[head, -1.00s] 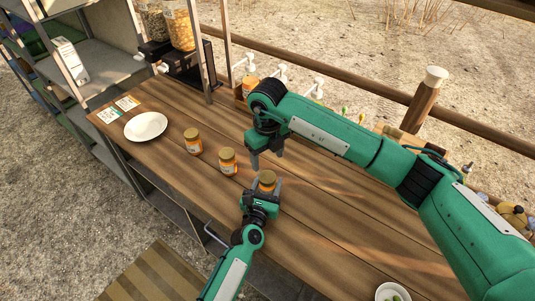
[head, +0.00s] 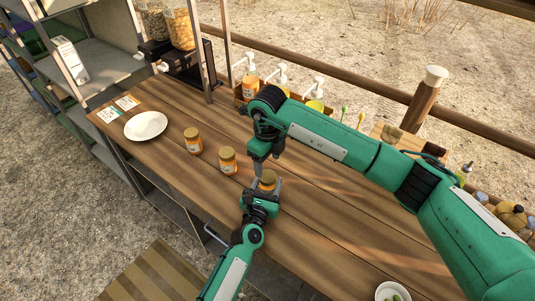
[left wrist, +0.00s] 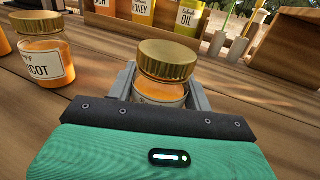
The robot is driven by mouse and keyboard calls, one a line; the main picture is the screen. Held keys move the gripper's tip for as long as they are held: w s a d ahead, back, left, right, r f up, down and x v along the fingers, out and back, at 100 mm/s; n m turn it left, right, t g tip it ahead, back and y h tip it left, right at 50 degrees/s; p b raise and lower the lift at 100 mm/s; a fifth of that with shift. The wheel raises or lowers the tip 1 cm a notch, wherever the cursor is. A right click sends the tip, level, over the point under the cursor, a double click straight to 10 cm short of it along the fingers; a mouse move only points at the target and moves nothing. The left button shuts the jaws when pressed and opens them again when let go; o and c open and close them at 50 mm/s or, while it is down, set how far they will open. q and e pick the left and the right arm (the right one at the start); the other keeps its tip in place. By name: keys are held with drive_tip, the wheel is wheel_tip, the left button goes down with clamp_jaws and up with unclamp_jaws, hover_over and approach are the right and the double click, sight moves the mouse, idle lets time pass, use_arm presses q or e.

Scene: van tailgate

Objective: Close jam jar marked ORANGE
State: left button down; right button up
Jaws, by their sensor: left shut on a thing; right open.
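I cannot tell how tight the lid is, and the jar's label is mostly hidden. My right gripper (head: 258,167) is open, just above and to the left of the held jar. Two similar gold-lidded jars stand to the left: a nearer one (head: 228,161) and a farther one (head: 193,141). A neighbouring jar's label (left wrist: 43,70) ends in "COT".
A white plate (head: 146,125) and small cards (head: 118,108) lie at the left. A bowl (head: 393,292) is at the lower right. Pump bottles (head: 282,74) line the back. The table right of the held jar is clear.

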sight(268, 176)
drive_tip(key=shift+f, duration=2.75)
drive_tip(key=shift+c, duration=0.2)
drive_tip(key=c, duration=1)
drive_tip(key=shift+o, duration=0.2)
drive_tip(key=shift+m, duration=0.9)
drive_tip(key=o, duration=1.2)
drive_tip(key=shift+c, duration=0.2)
drive_tip(key=shift+r, duration=0.1)
wheel_tip(268, 176, up, 12)
